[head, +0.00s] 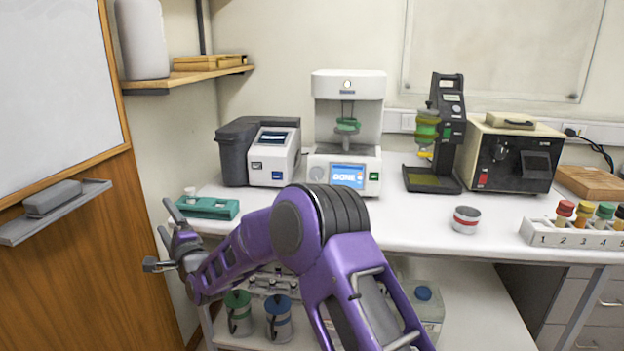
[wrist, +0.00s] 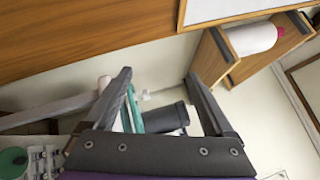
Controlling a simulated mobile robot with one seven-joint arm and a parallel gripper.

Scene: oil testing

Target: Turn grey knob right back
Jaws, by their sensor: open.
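A small round grey knob (head: 317,173) sits on the front of the white tester (head: 348,85), left of its lit screen (head: 347,175), which reads DONE. A dark round dial (head: 500,153) is on the front of the black and beige box (head: 535,142) at the right. I cannot tell for certain which of the two the task names, nor how either is turned. My gripper (head: 157,233) is at the far left, in front of the bench and well apart from both. In the wrist view my gripper (wrist: 159,75) is open and empty, and neither knob shows.
A teal rack (head: 208,207) lies at the bench's left end, close to my gripper. A grey and white analyser (head: 270,165), a black stand (head: 447,130), a red-and-white tin (head: 466,220) and a numbered vial rack (head: 575,234) stand on the bench. The bench's front middle is clear.

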